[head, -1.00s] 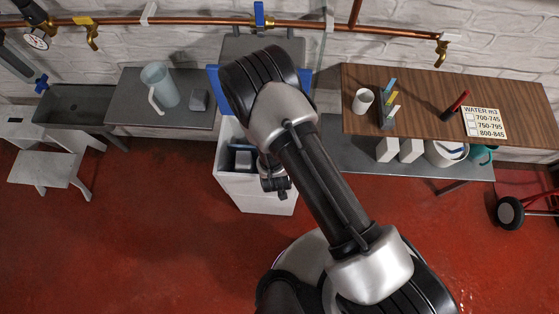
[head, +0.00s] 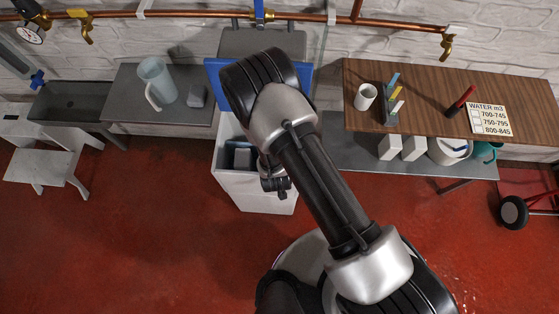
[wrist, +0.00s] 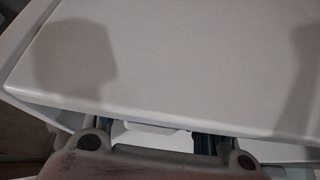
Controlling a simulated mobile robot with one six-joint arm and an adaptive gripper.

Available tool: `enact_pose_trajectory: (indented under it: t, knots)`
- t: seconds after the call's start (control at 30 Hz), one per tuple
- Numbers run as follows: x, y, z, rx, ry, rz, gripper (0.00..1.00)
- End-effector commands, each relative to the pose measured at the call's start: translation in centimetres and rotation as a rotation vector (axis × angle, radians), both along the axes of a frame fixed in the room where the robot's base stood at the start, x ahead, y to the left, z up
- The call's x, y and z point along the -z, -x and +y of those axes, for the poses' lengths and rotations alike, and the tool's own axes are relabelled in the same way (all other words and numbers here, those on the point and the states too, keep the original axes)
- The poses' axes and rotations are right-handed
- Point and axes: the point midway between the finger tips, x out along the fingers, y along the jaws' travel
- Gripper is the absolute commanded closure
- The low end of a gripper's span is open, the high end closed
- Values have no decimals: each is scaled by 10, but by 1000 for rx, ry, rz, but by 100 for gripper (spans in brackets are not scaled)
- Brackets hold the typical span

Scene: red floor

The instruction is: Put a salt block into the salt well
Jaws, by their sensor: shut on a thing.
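The white cabinet (head: 272,192) with an open blue lid (head: 214,76) stands in the middle, against the wall. Its open top shows a grey-blue inside (head: 240,155); I take it for the salt well. My arm hides part of it and all of my fingertips in the head view. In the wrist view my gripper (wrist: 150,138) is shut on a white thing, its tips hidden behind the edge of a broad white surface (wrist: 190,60). I cannot tell whether that surface is a held salt block. Two white blocks, (head: 389,147) and (head: 414,147), stand on the lower shelf at right.
A wooden table (head: 435,95) at right bears a white mug (head: 365,97) and a sign (head: 489,118). A grey table (head: 130,95) at left holds a jug (head: 156,80). A white stool (head: 45,165) stands far left. The red floor (head: 120,245) is clear in front.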

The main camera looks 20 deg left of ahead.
Motion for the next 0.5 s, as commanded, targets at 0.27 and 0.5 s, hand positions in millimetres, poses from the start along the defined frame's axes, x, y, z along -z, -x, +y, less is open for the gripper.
enact_pose_trajectory:
  t: [0.27,0.5]
  knots:
    - [2,4,-4,1,9,10,100]
    - [2,5,-5,0,11,12,48]
